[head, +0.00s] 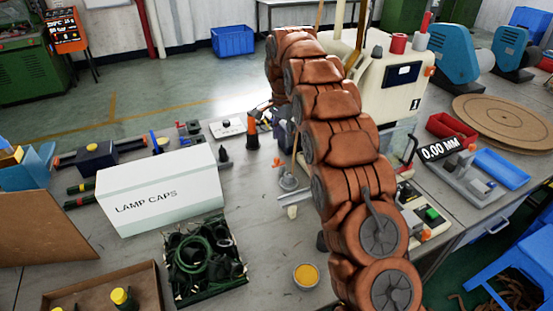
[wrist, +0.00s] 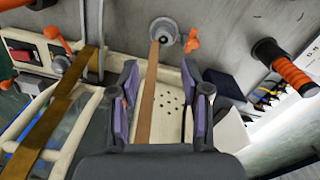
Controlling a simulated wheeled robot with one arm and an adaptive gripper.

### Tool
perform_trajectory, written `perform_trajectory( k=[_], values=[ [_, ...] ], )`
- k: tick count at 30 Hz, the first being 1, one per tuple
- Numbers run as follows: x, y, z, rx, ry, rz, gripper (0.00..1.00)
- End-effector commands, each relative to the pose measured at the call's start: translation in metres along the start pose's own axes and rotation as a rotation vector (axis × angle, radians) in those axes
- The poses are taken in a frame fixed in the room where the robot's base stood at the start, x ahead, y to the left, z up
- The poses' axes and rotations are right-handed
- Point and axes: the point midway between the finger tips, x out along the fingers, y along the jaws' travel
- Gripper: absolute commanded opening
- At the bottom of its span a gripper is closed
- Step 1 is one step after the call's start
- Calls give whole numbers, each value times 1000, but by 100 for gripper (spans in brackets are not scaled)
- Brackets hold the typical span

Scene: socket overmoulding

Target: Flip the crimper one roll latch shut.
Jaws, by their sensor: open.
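Crimper one is probably the cream machine (head: 400,100) marked 1, at the back of the bench in the head view, partly behind my arm. In the wrist view a cream perforated plate (wrist: 170,108) and a brown strip (wrist: 150,90) lie below my gripper (wrist: 158,72). The gripper's two purple-padded fingers are apart, either side of the strip in the picture, with nothing held. An orange lever (wrist: 192,40) stands beside a grey round base (wrist: 164,32), beyond the fingertips. I cannot tell which part is the roll latch or how it stands.
A black and orange handled tool (wrist: 282,66) lies right in the wrist view. In the head view, a white LAMP CAPS box (head: 160,195), a dark crate of cables (head: 205,290) and an orange-filled cup (head: 306,276) stand on the bench. Bare bench (head: 265,235) lies between.

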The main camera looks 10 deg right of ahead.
Motion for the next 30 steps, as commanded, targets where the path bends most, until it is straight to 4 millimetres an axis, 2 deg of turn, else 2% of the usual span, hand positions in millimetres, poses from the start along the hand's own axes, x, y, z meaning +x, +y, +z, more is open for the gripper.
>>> perform_trajectory(
  k=[1, 6, 12, 23, 30],
  values=[
    [11, -9, -5, 25, -1, 0, 47],
    [33, -34, -17, 114, 1, -14, 47],
    [55, -53, -26, 192, 1, -25, 47],
    [70, -61, -30, 231, -1, -27, 47],
    [89, -60, -30, 231, -1, -26, 47]
  ],
)
